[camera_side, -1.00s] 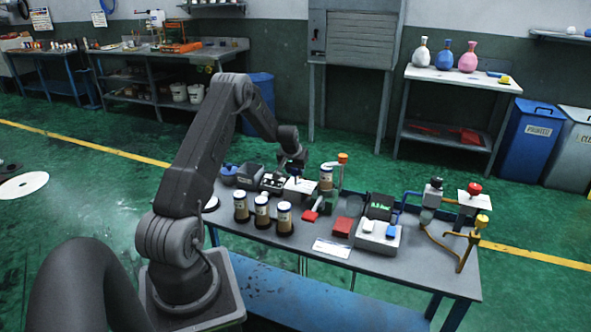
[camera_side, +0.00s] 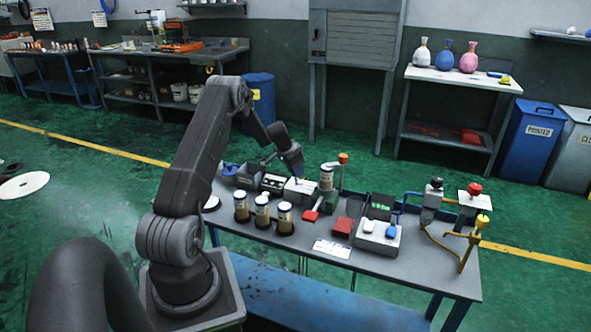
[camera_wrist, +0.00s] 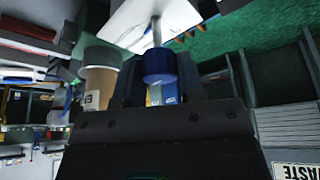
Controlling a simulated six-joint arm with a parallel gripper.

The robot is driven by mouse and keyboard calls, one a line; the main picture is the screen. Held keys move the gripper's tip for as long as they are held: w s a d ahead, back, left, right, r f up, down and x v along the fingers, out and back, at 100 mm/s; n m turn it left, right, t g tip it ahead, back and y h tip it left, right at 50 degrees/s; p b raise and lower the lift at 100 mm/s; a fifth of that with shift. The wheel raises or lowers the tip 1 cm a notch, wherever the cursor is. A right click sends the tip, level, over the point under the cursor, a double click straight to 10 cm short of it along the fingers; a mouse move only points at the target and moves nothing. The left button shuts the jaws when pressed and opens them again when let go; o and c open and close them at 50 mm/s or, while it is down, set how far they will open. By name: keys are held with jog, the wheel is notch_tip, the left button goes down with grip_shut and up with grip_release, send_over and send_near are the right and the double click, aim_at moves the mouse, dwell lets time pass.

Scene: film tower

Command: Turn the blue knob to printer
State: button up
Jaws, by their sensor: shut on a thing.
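The blue knob (camera_wrist: 158,64) shows in the wrist view on a pale shaft that runs up to a white panel (camera_wrist: 128,28). My gripper (camera_wrist: 160,88) is shut on the knob, with a dark finger on each side of it. In the side view my gripper (camera_side: 295,172) points down and tilted at the white-topped box (camera_side: 300,190) near the back of the bench. The knob is too small and covered there to make out. The knob's pointer and the word printer cannot be read.
Several similar canisters (camera_side: 262,211) stand in front. Valve pipes (camera_side: 449,225) rise at the bench's right end. A white card (camera_side: 332,248) lies at the front edge.

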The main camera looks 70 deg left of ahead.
dwell(0.3)
jog(key=o, duration=0.9)
jog(key=v, duration=1.3)
jog(key=shift+s+a+r, duration=0.1)
jog(key=shift+s+r, duration=0.05)
jog(key=shift+r, duration=0.25)
